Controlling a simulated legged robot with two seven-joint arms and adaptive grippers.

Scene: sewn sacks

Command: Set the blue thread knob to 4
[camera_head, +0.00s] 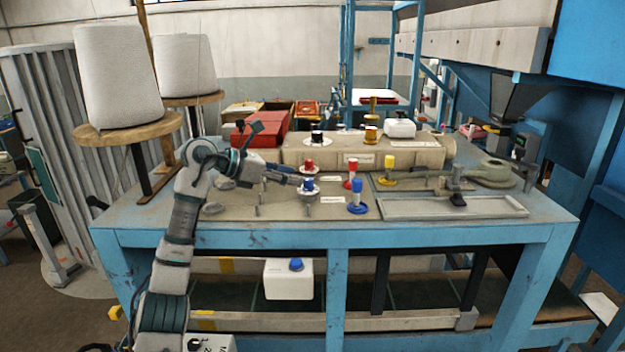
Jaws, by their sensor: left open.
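A small blue knob (308,184) stands on a round pale dial on the bench top, left of the middle. The numbers on its dial are too small to read, so I cannot tell its setting. My left gripper (272,155) is open to the left of the blue knob, above the bench and in front of a red box. It holds nothing that I can see, and I cannot tell whether it touches anything. My right gripper is not in view.
A red knob (309,165) stands just behind the blue one. To the right are a blue post (356,196), a red-topped post and a yellow post (389,168). A beige machine body (360,153) lies behind. A shallow metal tray (450,207) is at the right.

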